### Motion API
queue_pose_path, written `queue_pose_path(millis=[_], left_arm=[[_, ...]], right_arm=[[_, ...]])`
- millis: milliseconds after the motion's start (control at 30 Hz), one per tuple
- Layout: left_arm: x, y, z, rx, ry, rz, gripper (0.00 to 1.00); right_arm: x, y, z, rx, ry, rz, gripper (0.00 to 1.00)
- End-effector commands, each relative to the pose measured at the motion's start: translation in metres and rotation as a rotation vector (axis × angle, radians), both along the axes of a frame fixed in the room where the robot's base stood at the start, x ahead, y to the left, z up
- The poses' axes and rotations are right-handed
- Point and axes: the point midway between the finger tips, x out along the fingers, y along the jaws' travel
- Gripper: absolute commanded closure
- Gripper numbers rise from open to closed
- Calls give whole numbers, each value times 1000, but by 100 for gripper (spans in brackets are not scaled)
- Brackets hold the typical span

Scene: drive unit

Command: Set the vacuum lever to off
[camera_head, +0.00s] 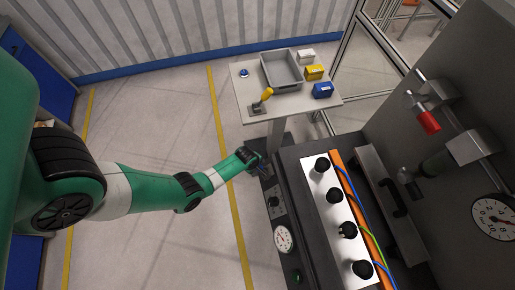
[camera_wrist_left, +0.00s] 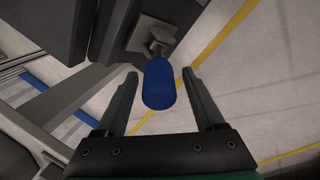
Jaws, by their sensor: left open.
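A lever with a blue rounded handle (camera_wrist_left: 159,86) shows in the left wrist view, on a grey mount (camera_wrist_left: 152,34) fixed to the side of a dark unit. My left gripper (camera_wrist_left: 160,76) is open, with one finger on each side of the blue handle and visible gaps on both sides. No label naming the vacuum lever is readable. My right gripper is not in view.
A red-handled lever (camera_head: 429,122) is on the grey cabinet at right. Black knobs (camera_head: 334,195) line a white panel with hoses. A small table (camera_head: 245,95) holds a grey tray (camera_head: 283,82), a yellow-handled lever (camera_head: 266,95) and small boxes. Floor left of the unit is clear.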

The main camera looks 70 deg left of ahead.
Motion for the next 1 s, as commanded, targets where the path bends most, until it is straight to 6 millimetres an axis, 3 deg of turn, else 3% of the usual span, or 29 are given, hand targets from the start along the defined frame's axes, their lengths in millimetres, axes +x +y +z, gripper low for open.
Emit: queue_pose_path(millis=[200,233,600,1000], left_arm=[[0,0,1,1,-1,0,30],[0,0,1,1,-1,0,33],[0,0,1,1,-1,0,100],[0,0,1,1,-1,0,100]], right_arm=[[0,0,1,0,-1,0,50],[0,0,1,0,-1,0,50],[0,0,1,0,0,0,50],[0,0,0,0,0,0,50]])
